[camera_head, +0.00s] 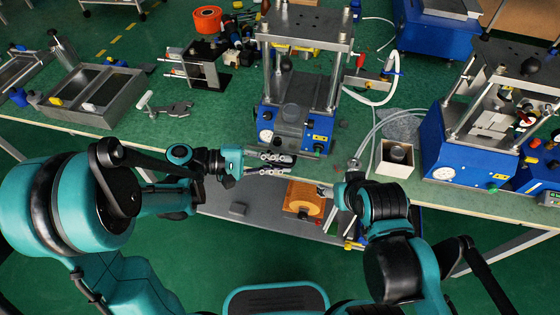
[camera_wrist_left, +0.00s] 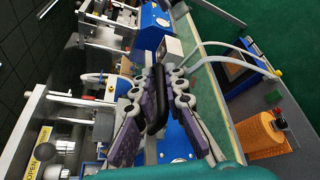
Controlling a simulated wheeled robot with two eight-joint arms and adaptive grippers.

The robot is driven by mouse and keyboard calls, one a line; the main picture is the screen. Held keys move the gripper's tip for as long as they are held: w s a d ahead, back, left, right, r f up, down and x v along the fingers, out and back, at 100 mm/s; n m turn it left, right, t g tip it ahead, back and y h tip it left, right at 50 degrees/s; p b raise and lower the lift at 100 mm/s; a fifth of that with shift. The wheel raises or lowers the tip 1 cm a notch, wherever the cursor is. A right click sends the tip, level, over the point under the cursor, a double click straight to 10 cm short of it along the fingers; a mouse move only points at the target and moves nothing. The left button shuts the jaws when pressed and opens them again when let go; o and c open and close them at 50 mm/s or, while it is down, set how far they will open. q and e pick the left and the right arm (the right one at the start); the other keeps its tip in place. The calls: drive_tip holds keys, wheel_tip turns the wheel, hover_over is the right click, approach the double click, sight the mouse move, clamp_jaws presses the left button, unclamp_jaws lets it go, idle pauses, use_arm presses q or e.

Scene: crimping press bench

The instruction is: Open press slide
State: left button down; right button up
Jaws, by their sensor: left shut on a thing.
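The middle press (camera_head: 310,125) has a blue base, a silver frame with posts and a plate on top, and a round gauge at its front left. My left gripper (camera_head: 276,163) is at the front of this press, just above the bench's front edge. In the left wrist view, its linked fingers (camera_wrist_left: 160,96) are shut on a black bar-like handle (camera_wrist_left: 156,108). The fingers hide part of the handle, and its join to the press cannot be seen clearly. My right gripper (camera_head: 325,190) is small and low, right of the left one, in front of the bench; its fingers are unclear.
A second blue press (camera_head: 465,150) stands at the right, with an open box (camera_head: 395,158) between the presses. A grey tray unit (camera_head: 95,95) and a clamp (camera_head: 168,108) are at the left.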

use_arm(q)
drive_tip(key=c, duration=1.7)
unclamp_jaws()
drive_tip(key=shift+s+f, duration=0.2)
drive_tip(key=shift+s, duration=0.15)
drive_tip(key=shift+o, duration=0.5)
drive_tip(key=shift+s+d+r, duration=0.1)
drive_tip(key=v, duration=1.2)
drive_tip(key=shift+r, duration=0.1)
